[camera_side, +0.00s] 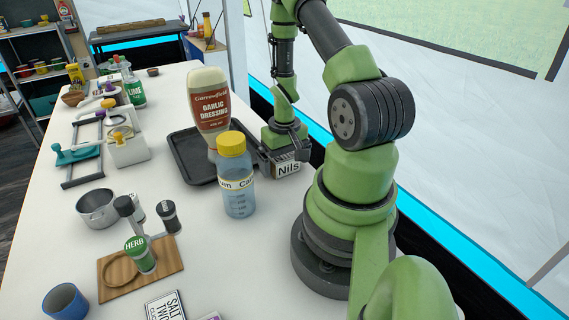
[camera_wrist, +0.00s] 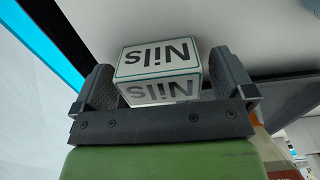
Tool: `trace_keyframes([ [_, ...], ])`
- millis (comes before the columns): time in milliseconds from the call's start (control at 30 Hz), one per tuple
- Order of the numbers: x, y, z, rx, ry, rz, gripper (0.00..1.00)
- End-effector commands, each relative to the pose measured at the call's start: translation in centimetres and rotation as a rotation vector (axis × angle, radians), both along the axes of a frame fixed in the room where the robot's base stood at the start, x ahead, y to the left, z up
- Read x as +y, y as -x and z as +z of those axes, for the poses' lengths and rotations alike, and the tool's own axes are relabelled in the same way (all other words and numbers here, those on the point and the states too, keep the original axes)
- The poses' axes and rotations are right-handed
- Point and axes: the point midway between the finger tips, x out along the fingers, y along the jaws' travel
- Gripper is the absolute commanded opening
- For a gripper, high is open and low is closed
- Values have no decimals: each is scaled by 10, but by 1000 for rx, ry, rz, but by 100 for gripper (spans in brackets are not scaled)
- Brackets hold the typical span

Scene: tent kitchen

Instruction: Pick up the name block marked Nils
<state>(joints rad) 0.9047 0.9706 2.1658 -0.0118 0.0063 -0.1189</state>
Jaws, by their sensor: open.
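The name block marked Nils (camera_side: 288,168) is a small white block with dark letters and a thin green border line. It sits on the white table at the edge of the dark tray, close to my arm's base. In the wrist view the Nils block (camera_wrist: 158,58) shows its lettering upside down on two faces. My gripper (camera_side: 283,143) points down over the block. In the wrist view my gripper (camera_wrist: 166,85) is open, with one finger on each side of the block. I cannot tell whether either finger touches it. The gripper hides part of the block in the side view.
A dark tray (camera_side: 193,166) lies beside the block, with a garlic dressing bottle (camera_side: 209,105) at it. A clear bottle with a yellow cap (camera_side: 236,180) stands in front. The white tent wall (camera_side: 450,120) is behind.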

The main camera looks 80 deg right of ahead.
Motion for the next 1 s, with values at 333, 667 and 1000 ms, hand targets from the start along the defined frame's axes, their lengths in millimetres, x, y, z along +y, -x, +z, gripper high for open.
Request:
trace_keyframes([
  [333,0,0,0,0,0,0,50],
  [667,-1,0,4,-1,1,1,50],
  [1000,-1,-1,47,-6,7,2,50],
])
